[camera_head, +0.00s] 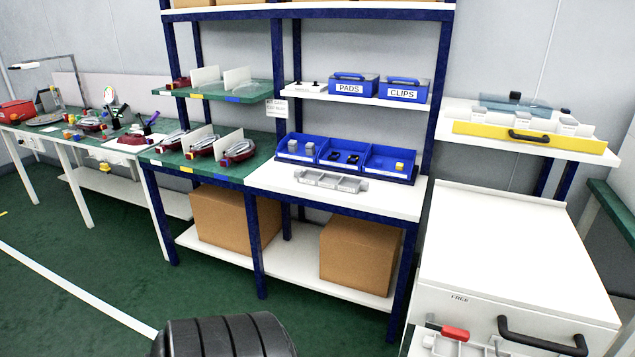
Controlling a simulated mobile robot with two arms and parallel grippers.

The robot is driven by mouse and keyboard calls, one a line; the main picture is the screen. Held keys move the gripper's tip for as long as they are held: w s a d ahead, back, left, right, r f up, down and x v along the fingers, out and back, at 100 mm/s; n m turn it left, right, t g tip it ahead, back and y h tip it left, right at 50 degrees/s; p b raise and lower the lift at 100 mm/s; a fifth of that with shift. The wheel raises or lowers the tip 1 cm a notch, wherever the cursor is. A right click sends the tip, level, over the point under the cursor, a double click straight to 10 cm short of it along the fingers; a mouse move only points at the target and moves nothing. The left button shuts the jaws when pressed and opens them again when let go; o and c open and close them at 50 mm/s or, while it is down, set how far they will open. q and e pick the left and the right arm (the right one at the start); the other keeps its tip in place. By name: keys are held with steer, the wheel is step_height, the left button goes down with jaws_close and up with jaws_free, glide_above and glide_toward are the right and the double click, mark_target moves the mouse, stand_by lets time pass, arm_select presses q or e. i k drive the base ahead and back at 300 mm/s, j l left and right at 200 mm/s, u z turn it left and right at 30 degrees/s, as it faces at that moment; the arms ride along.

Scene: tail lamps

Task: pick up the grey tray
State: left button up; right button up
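A small light grey tray (330,181) with dividers lies on the white shelf board (390,200) of the blue-framed rack, near its front edge. It stands just in front of a blue bin with compartments (345,157). The tray's inside is too small to make out clearly. Neither of my grippers is in view. A black ribbed part at the bottom edge looks like part of my own body, well short of the rack.
Blue boxes marked PADS (349,88) and CLIPS (403,93) stand on the shelf above. Red lamps (239,151) sit on the green shelf to the left. Cardboard boxes (358,252) fill the lower shelf. A white cabinet (520,250) stands at right. Green floor (100,235) lies open at left.

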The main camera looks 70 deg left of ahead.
mark_target(339, 183)
steer(key=j+u, duration=0.1)
steer(key=u, duration=1.95)
